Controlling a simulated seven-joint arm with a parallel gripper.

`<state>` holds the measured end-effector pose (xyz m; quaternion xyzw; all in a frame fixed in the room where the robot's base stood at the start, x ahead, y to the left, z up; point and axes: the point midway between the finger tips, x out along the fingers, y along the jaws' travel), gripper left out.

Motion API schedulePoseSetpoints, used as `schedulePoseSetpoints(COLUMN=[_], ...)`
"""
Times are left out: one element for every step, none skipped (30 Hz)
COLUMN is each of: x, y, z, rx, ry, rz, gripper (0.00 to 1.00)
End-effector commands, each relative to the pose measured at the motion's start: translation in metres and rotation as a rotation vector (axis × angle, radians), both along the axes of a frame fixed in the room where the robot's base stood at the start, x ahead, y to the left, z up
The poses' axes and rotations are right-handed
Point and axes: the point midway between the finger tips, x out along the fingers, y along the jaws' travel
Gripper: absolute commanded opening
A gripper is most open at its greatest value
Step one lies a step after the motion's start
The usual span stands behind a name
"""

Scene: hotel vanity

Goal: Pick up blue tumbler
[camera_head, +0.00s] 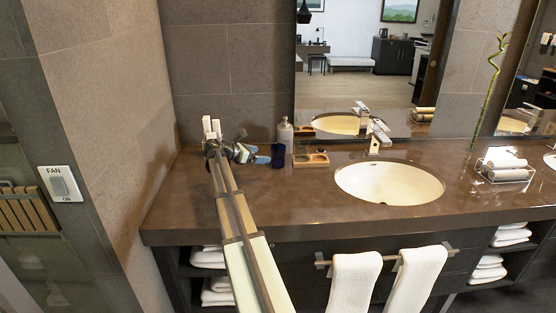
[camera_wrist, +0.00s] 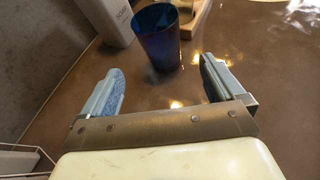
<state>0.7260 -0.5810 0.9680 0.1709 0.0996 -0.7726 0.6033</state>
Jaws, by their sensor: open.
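The blue tumbler (camera_head: 278,155) stands upright on the brown counter, left of the sink. It is dark blue and looks translucent. In the wrist view the blue tumbler (camera_wrist: 157,36) stands beyond the fingertips, roughly in line with the gap between them. My gripper (camera_wrist: 158,75) is open and empty, its two fingers apart and not touching the tumbler. In the head view my gripper (camera_head: 258,156) is just left of the tumbler, partly hidden by the arm.
A soap bottle (camera_head: 285,132) stands close behind the tumbler, and a wooden tray (camera_head: 311,160) sits to its right. The sink (camera_head: 388,184) and faucet (camera_head: 375,138) are farther right.

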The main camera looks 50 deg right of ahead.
Motion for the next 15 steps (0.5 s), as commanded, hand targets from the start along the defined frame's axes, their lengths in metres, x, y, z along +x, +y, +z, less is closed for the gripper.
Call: schedulePoseSetpoints(x=[-0.002, -0.003, -0.004, -0.005, -0.007, -0.008, -0.008, -0.009, -0.01, -0.011, -0.011, -0.012, -0.012, -0.012, -0.013], y=[-0.01, -0.015, -0.021, -0.025, -0.03, -0.035, -0.038, -0.041, -0.044, -0.047, -0.048, -0.05, -0.051, -0.052, -0.053], z=[-0.004, -0.006, -0.009, -0.011, -0.012, -0.014, -0.016, -0.017, -0.018, -0.019, -0.02, -0.021, -0.021, -0.021, -0.022], rx=[0.001, 0.001, 0.0, 0.0, 0.0, 0.0, 0.0, 0.0, -0.001, -0.002, -0.002, -0.002, -0.002, -0.002, -0.002], ry=[0.002, 0.002, 0.002, 0.002, 0.002, 0.002, 0.002, 0.002, 0.002, 0.002, 0.002, 0.002, 0.002, 0.002, 0.002], rz=[-0.002, -0.002, -0.002, -0.002, -0.002, -0.002, -0.002, -0.002, -0.002, -0.001, -0.001, -0.001, -0.001, -0.001, -0.001], gripper=[0.95, 0.95, 0.95, 0.95, 0.95, 0.95, 0.95, 0.95, 0.95, 0.95, 0.95, 0.95, 0.95, 0.95, 0.95])
